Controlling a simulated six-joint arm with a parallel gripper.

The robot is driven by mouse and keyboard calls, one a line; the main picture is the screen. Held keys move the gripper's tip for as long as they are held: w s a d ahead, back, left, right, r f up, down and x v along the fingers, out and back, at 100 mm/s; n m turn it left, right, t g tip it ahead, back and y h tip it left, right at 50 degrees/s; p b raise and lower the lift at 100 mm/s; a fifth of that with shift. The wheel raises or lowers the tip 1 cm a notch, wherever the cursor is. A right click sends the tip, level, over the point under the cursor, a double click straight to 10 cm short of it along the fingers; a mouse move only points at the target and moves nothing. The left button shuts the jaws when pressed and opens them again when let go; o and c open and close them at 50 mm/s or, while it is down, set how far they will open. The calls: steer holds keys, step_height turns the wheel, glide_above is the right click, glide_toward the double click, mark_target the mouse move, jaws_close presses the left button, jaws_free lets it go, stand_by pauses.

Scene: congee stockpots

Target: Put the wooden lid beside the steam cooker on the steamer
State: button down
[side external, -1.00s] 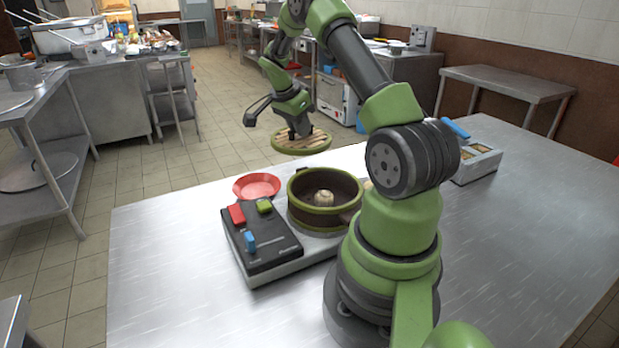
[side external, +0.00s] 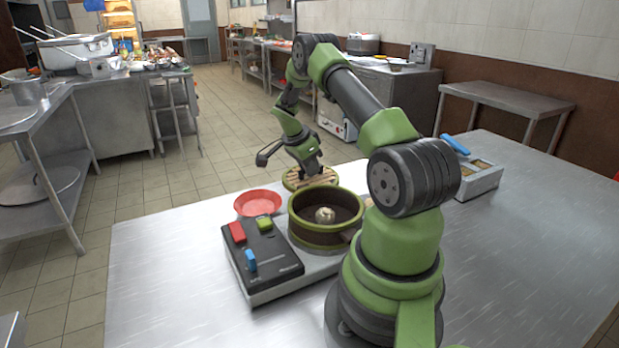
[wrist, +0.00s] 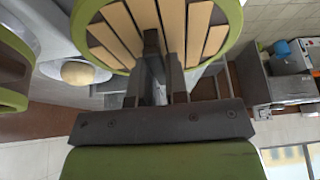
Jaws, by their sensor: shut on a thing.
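The round slatted wooden lid (side external: 296,182) with a green rim is held by my gripper (side external: 309,172), just behind the steamer in the side view. In the wrist view the lid (wrist: 112,38) fills the top, and the fingers of my gripper (wrist: 163,62) are shut on it near its middle. The steamer (side external: 318,238) is a round dark pot with green bands on the cooker. It is open on top, with a pale bun (side external: 325,215) inside. The cooker (side external: 262,262) has a black panel with red, green and blue controls.
A red plate (side external: 258,203) lies behind the control panel, left of the steamer. A metal box with a blue handle (side external: 468,178) stands at the right rear. The front left and right of the steel table (side external: 170,270) are clear.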

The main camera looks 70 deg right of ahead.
steer(key=shift+f, duration=1.45)
steer(key=shift+f, duration=0.15)
steer(key=c, duration=1.1)
jaws_free()
